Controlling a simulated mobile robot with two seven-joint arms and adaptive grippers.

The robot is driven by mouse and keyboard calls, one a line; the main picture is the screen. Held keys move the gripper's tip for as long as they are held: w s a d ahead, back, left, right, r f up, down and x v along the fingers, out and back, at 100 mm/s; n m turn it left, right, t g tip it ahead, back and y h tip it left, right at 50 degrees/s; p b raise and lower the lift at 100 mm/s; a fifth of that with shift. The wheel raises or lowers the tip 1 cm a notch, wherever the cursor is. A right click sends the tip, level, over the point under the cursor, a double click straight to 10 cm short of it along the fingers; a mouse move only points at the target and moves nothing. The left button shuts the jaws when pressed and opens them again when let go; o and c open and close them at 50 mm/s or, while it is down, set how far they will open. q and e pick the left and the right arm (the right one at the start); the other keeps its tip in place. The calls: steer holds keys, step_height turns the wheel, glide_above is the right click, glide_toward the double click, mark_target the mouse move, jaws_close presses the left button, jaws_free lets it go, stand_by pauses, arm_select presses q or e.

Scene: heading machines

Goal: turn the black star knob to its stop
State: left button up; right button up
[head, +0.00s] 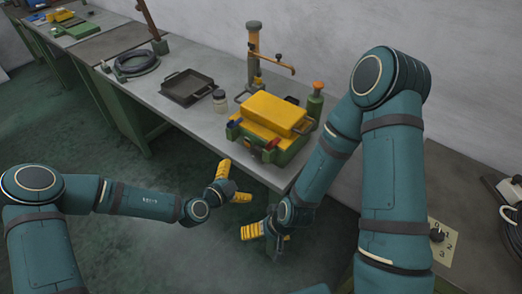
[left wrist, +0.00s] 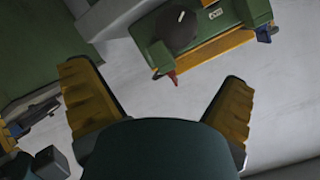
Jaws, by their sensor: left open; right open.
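A dark round knob (left wrist: 176,27) with a pale mark shows on the green and yellow machine in the left wrist view; its star shape is not clear. In the head view this knob cannot be made out on the machine (head: 262,122). A smaller black knob (head: 437,234) sits on a cream plate numbered 1, 2 and 3 at the right. My left gripper (head: 232,183) is open and empty, in front of the machine and apart from it. My right gripper (head: 268,234) is open and empty, lower and nearer.
The grey bench (head: 185,110) carries a black tray (head: 187,87), a jar (head: 220,101), an orange-topped green bottle (head: 315,102) and a coiled black hose (head: 136,63). A red part (left wrist: 172,77) sticks out below the knob. The green floor before the bench is clear.

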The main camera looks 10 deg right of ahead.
mark_target(257, 155)
arm_select(q)
steer(key=w+d+f+n, duration=0.1)
steer(key=w+d, duration=0.2)
steer(key=w+d+f+n, duration=0.1)
steer(key=w+d, duration=0.2)
steer(key=w, duration=0.1)
steer(key=w+d+f+n+y+b, duration=0.1)
steer(key=w+d, duration=0.1)
steer(key=w, duration=0.1)
steer(key=shift+w+d+t, duration=0.3)
steer(key=shift+d+t, duration=0.1)
arm_select(e)
steer(key=shift+s+d+f+m, duration=0.3)
steer(key=shift+s+d+f, duration=0.05)
steer(key=shift+s, duration=0.05)
arm_select(q)
steer(key=c, duration=1.1)
